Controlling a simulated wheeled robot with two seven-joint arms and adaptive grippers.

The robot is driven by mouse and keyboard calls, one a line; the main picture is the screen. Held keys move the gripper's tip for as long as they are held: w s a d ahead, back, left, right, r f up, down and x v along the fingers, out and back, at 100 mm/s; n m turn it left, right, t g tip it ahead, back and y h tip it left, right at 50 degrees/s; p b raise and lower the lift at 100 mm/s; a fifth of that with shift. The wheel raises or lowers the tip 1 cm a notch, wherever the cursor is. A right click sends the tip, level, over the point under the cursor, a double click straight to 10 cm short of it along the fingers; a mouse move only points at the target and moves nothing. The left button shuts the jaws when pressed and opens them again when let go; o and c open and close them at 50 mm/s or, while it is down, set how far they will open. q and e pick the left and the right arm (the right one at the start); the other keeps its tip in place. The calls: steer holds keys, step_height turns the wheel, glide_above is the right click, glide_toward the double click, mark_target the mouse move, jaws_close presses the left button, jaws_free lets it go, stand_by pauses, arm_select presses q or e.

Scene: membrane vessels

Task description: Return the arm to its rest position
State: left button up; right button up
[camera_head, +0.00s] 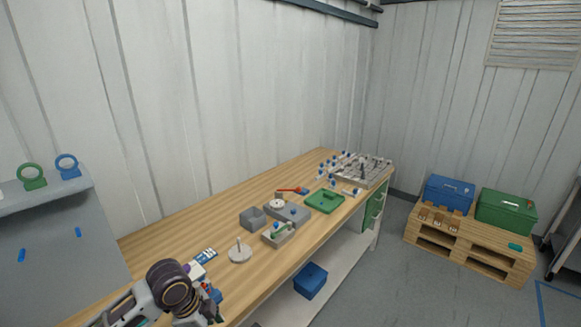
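My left arm comes in at the bottom left, over the near end of the wooden workbench (160,236). Its gripper (213,303) is small and partly cut off by the lower edge; its fingers cannot be made out, nor whether it holds anything. Small white, blue and red parts (205,284) show right beside the arm's end. My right arm and gripper are not in view.
On the bench stand a white disc with a peg (240,251), grey trays (253,218), a green tray (324,201) and a grey rack (365,172) with blue-capped parts. A grey panel (60,245) rises at left. A blue bin (311,280) sits on the lower shelf.

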arm_select(q)
steer(key=s+d+f+n+t, duration=0.2)
steer(key=s+d+f+n, duration=0.2)
steer(key=s+n, duration=0.3)
steer(key=s+a+f+n+y, duration=0.2)
steer(key=s+a+n, duration=0.35)
steer(key=n, duration=0.25)
step_height(320, 180, down, 33)
steer(key=s+g, duration=0.1)
steer(key=s, duration=0.1)
steer(key=s+a+f, duration=0.2)
steer(key=s+f, duration=0.8)
steer(key=s, duration=0.1)
steer(key=s+a+f+g, duration=0.1)
steer(key=s+a+f, duration=0.1)
steer(key=s+f, duration=0.8)
steer(key=shift+s+a+m+b, duration=0.25)
steer(key=shift+s+m+b, duration=0.15)
steer(key=shift+s, duration=0.2)
steer(key=shift+s+f, duration=0.1)
stand_by(0.7)
